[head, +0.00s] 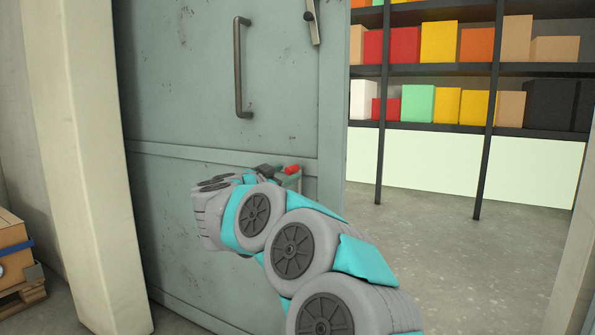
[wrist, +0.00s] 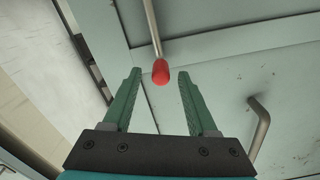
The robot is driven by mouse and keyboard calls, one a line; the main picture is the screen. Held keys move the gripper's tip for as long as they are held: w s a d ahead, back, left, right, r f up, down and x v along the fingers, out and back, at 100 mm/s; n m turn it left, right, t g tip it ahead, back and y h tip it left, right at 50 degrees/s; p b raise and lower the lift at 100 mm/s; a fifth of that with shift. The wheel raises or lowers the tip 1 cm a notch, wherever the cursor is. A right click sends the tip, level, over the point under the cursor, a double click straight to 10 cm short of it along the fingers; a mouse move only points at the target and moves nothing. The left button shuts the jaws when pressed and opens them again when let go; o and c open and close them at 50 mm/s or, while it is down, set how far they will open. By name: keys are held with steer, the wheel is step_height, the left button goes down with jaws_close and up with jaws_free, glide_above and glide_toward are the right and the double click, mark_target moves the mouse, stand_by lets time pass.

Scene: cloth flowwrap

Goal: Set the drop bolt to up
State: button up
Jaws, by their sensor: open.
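The drop bolt shows in the wrist view as a thin metal rod with a red knob (wrist: 160,72) at its end. In the head view the red knob (head: 291,169) is beside my gripper, low on the grey-blue door (head: 180,90). My gripper (wrist: 158,75) is open, with one green finger on each side of the red knob; I cannot tell whether either touches it. In the head view my arm and wrist hide most of the gripper (head: 290,178) and the bolt's lower part.
A long grey pull handle (head: 238,68) and a small latch (head: 312,22) are higher on the door. Right of the door, an opening shows shelves (head: 430,70) with coloured boxes. A pale post (head: 85,150) and a crate on a pallet (head: 15,255) are at left.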

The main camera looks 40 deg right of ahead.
mark_target(297, 165)
steer(key=b+x, duration=0.1)
steer(key=x, duration=0.5)
steer(key=shift+w+d, duration=0.1)
steer(key=shift+d, duration=0.15)
jaws_close()
stand_by(1.2)
